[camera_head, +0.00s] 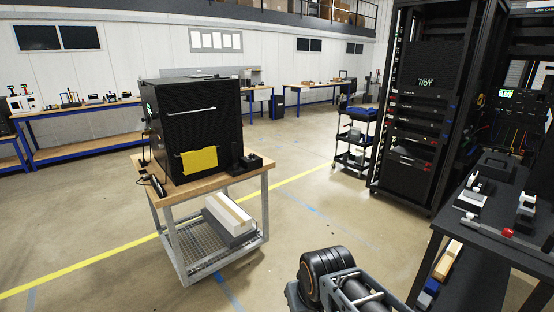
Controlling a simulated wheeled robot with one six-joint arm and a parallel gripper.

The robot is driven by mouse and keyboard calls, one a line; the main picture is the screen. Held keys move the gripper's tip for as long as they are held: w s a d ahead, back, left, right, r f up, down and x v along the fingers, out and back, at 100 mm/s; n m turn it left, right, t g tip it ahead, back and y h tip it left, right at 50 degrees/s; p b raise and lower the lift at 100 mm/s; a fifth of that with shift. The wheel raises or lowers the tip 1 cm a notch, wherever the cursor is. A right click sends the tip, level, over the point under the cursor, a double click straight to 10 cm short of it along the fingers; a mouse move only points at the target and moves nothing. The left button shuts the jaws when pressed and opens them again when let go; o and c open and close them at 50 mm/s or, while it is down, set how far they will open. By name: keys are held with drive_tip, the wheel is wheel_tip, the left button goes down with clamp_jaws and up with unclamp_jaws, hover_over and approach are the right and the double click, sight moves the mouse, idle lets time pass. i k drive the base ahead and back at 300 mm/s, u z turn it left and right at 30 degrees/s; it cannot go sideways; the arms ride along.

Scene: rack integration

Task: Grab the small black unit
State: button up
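Small black items show in two places, and I cannot tell which is the small black unit. One black item (247,161) stands on the wooden top of a metal cart (215,187), at the right of a large black cabinet (198,118). Another dark item (497,166) lies on the black bench at the right, near the rack. My arm shows at the bottom centre, apart from both. Its gripper end is not in view, so its fingers and anything in them cannot be seen.
Pale boxes (228,216) sit on the cart's lower shelf. A tall server rack (415,110), a black trolley (355,140) and the black bench (490,228) stand right. Open floor lies between cart and rack.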

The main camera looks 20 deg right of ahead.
sight(524, 223)
drive_tip(key=z, duration=0.3)
drive_tip(key=i, duration=1.75)
drive_tip(key=z, duration=1.55)
drive_tip(key=i, duration=1.5)
drive_tip(key=z, duration=0.8)
